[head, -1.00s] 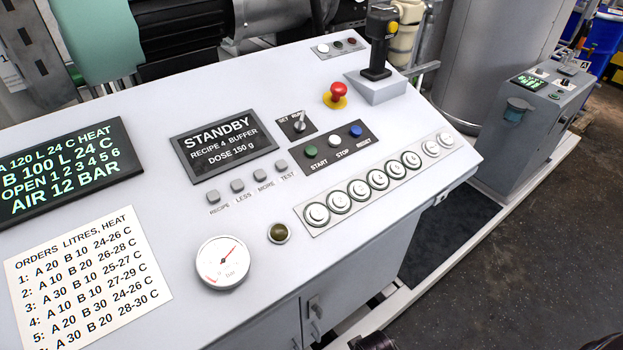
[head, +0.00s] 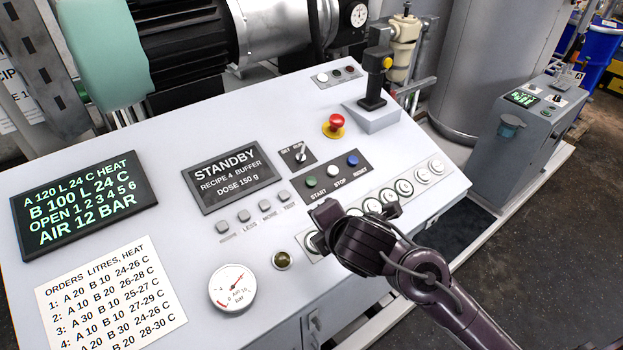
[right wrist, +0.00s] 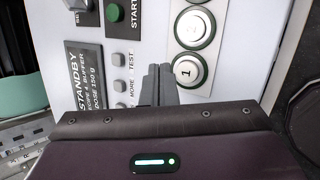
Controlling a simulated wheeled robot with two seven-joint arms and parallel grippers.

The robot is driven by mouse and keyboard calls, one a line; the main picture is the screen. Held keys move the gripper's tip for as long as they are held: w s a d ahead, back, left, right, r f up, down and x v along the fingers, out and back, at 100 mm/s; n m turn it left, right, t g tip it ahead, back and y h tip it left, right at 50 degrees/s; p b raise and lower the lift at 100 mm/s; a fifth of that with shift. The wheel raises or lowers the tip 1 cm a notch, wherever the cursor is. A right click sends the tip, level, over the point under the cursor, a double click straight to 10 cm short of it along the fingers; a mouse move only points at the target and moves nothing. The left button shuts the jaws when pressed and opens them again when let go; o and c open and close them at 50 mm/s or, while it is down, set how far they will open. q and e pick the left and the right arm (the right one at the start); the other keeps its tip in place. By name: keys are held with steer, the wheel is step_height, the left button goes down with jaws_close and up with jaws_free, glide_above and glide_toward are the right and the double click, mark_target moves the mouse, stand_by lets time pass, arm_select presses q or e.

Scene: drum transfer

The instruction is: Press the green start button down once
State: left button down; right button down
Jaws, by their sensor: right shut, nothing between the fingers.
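The green start button (head: 311,182) is on a dark strip of the sloping grey console, left of the white stop button (head: 333,170) and the blue reset button (head: 352,160). It also shows near the top of the right wrist view (right wrist: 113,13). My right gripper (head: 322,208) is over the console, on the near side of the start button and apart from it in the picture. In the right wrist view its fingers (right wrist: 159,72) are together and empty, between the TEST key and the round button 1. My left gripper is not in view.
The STANDBY display (head: 233,175) and small grey keys lie left of the gripper. The red emergency stop (head: 335,123) and a joystick (head: 375,85) stand farther back. A row of numbered round buttons (head: 404,187) is partly behind my arm. A gauge (head: 232,287) is at the front.

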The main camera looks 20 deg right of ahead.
mark_target(311, 182)
steer(key=w+d+r+n+t, duration=0.3)
steer(key=w+r+n, duration=0.6)
steer(key=n, duration=1.3)
steer(key=shift+w+d+r+y, duration=0.2)
steer(key=shift+w+r+y, duration=0.1)
steer(key=shift+w+r, duration=0.15)
steer(key=shift+f, duration=0.15)
steer(key=f+b, duration=0.2)
steer(key=w+f+b, duration=0.1)
steer(key=f+b, duration=0.2)
steer(key=w+f+b, duration=0.1)
steer(key=f+b, duration=0.1)
steer(key=shift+w+a+f, duration=0.15)
steer(key=shift+a, duration=0.25)
steer(key=shift+w+a+f+b, duration=0.15)
steer(key=shift+w+f+b, duration=0.1)
steer(key=shift+f+b, duration=0.3)
steer(key=shift+w+f+b, duration=0.1)
steer(key=shift+f+b, duration=0.2)
steer(key=shift+b, duration=0.35)
